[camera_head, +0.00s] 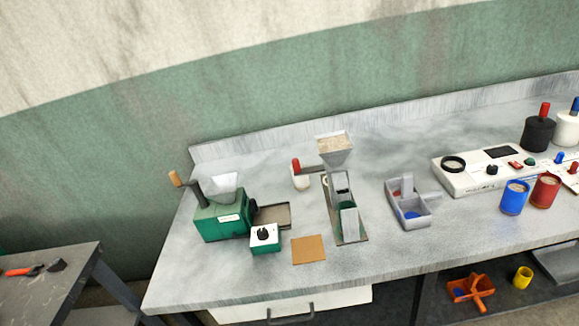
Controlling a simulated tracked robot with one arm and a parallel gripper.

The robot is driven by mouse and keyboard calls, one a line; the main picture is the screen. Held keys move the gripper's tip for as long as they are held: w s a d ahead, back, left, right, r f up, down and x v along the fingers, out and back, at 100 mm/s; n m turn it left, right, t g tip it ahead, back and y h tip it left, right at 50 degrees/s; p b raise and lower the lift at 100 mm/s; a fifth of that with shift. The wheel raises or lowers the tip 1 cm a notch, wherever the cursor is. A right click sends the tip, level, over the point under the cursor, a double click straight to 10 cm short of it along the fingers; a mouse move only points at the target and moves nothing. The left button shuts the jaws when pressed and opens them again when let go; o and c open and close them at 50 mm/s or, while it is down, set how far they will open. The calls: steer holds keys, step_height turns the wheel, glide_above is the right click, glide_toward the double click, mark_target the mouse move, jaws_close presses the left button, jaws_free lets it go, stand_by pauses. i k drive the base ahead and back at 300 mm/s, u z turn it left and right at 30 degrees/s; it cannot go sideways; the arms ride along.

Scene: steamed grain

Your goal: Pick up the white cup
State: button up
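No plain white cup shows clearly. A small white cup-like body with a red upright knob (300,177) stands near the back of the grey counter (190,275), left of the grain hopper. A larger white cylinder with a blue handle (567,128) stands at the far right, cut by the picture's edge. A blue cup (514,198) and a red cup (544,190), both with pale contents, stand at the right. My gripper is not in view.
A green grinder (220,222), a hopper stand (338,155), a brown square (309,249), a grey divided tray (407,203) and a white control panel (470,178) occupy the counter. A yellow cup (523,278) is on the lower shelf. The counter's front strip is mostly clear.

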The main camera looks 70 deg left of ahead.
mark_target(302, 183)
steer(key=u, duration=0.45)
steer(key=i, duration=1.15)
steer(key=u, duration=1.25)
steer(key=i, duration=0.65)
steer(key=u, duration=0.35)
steer(key=k, duration=0.8)
steer(key=u, duration=0.25)
steer(key=i, duration=0.8)
steer(key=z, duration=0.15)
